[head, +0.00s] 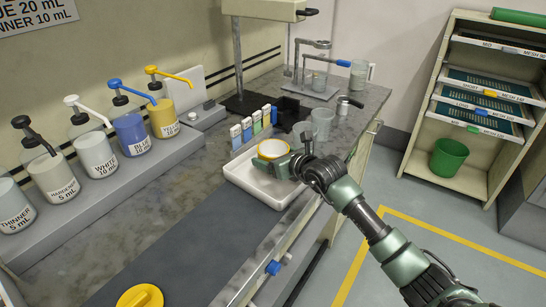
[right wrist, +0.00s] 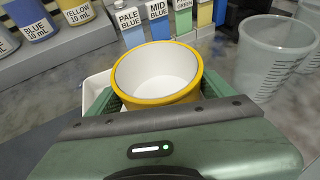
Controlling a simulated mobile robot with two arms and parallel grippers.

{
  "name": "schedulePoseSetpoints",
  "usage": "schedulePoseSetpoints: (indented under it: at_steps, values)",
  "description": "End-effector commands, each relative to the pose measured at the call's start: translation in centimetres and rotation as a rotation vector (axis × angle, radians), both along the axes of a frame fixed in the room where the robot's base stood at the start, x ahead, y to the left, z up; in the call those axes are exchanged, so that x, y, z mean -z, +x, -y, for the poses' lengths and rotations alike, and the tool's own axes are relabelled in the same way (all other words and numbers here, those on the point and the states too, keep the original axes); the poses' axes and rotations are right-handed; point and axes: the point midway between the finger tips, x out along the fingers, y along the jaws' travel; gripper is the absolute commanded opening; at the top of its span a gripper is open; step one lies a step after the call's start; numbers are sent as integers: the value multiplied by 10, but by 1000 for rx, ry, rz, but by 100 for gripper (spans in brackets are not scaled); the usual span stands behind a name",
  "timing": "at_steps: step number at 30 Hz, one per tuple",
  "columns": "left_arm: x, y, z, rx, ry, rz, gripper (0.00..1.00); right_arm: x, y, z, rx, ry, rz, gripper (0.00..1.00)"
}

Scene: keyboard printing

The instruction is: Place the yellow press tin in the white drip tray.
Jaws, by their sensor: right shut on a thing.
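The yellow press tin (head: 271,149) is an open, round, yellow cup with a white inside. It is upright and empty in the right wrist view (right wrist: 157,90). My right gripper (head: 282,162) is shut on it, with a green finger on each side of the tin. The white drip tray (head: 243,178) lies on the bench, and the tin is over its far part. Its pale rim shows behind the left finger in the right wrist view (right wrist: 97,84). The gripper hides the tin's base, so I cannot tell whether it touches the tray. My left gripper is not in view.
Labelled pump bottles (head: 131,132) line the wall side. A dark mat (head: 190,240) and a yellow round lid-like piece (head: 140,296) lie nearer.

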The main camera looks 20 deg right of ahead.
Motion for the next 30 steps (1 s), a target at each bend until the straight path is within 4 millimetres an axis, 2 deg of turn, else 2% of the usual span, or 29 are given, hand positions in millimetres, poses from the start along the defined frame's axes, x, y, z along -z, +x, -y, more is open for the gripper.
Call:
schedulePoseSetpoints:
  at_steps: [5,6,8,16,20,22,30]
  values:
    - [7,0,0,-1,0,-1,34,7,0,0,0,1,0,9]
    - [7,0,0,-1,0,-1,34,8,0,0,0,1,-1,85]
    - [6,0,0,-1,1,-1,34,7,0,0,0,1,-1,100]
    - [4,0,-1,-1,1,-1,34,4,0,0,0,1,-1,100]
    - [-8,0,-1,-1,1,-1,34,-9,0,0,0,0,0,100]
    - [-1,0,-1,-1,1,-1,34,-6,-10,3,0,0,-1,100]
    - [11,-1,-1,-1,1,-1,34,-28,-64,18,-1,-3,1,100]
